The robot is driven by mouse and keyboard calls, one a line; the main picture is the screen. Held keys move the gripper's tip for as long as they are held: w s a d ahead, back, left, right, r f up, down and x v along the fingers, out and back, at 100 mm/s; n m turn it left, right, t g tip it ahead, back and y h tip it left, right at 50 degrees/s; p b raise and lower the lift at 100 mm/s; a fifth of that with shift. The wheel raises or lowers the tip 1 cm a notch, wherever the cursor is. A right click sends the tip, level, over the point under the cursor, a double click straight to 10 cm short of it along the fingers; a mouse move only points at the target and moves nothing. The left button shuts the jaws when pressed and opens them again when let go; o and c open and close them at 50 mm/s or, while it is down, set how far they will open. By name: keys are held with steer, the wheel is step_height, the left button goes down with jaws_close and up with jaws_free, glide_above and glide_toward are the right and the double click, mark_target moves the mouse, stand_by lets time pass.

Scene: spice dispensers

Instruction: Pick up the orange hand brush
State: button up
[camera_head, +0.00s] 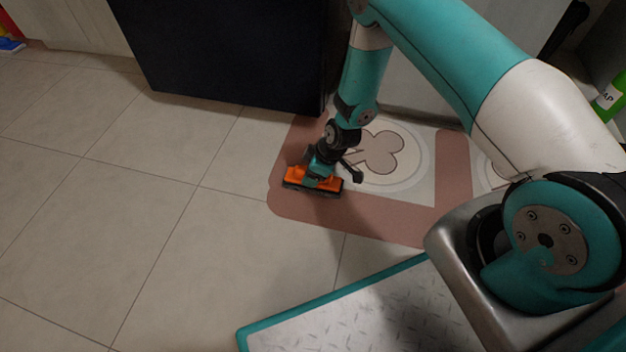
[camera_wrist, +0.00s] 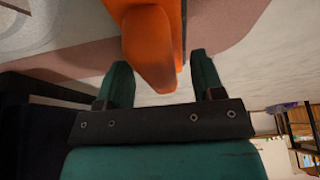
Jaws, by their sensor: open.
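The orange hand brush (camera_head: 327,184) lies on the pink floor mat, near the mat's left end, in the head view. My gripper (camera_head: 314,176) is down at the brush and hides part of it. In the wrist view the orange brush (camera_wrist: 150,50) reaches in from the top, and its rounded end lies between my two green fingers (camera_wrist: 163,78). The fingers are spread apart, with a gap visible on the right side of the brush. Whether a finger touches the brush on the left is hard to tell.
The pink and cream mat (camera_head: 400,228) lies on tiled floor (camera_head: 150,215). A dark cabinet front (camera_head: 235,50) stands behind to the left. A green soap bottle (camera_head: 608,97) is at the right edge.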

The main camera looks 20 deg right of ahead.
steer(key=shift+f, duration=0.15)
steer(key=c, duration=1.1)
steer(key=shift+o, duration=0.2)
